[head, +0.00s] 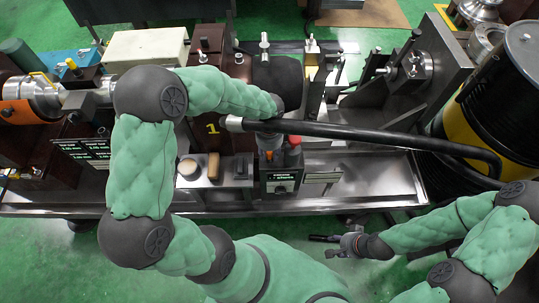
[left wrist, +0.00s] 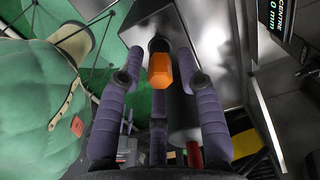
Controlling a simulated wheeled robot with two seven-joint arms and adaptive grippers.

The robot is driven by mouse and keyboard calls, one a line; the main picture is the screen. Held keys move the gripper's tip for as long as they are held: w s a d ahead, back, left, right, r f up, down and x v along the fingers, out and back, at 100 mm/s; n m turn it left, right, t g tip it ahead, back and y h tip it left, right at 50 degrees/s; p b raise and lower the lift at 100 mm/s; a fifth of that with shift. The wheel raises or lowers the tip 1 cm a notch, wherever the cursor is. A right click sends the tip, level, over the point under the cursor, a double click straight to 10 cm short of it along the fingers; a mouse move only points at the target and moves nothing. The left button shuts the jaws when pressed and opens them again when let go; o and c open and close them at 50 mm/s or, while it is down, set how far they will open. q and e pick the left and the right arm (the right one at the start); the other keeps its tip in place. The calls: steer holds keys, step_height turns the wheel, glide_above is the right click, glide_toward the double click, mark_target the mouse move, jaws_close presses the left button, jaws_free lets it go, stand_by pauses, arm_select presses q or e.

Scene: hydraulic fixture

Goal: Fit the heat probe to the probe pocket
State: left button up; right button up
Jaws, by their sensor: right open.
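My left arm reaches over the fixture in the head view, and its wrist and dark hand (head: 277,75) hide most of the gripper from above. In the left wrist view the purple fingers of my left gripper (left wrist: 160,85) are curled in around an orange block (left wrist: 160,71), which looks like the heat probe's grip. A dark round end shows beyond it, close to a bare metal face. The fingers' exact contact is hard to see. I cannot make out the probe pocket. My right gripper (head: 338,246) is open and empty in front of the bench, above the green floor.
A black bent bar (head: 370,132) crosses the fixture to the right. A yellow and black drum (head: 497,95) stands at right. The right part of the tray is clear.

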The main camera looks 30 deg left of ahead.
arm_select(q)
jaws_close()
steer(key=shift+r, duration=0.1)
steer(key=shift+r+p, duration=2.2)
steer(key=shift+r, duration=0.25)
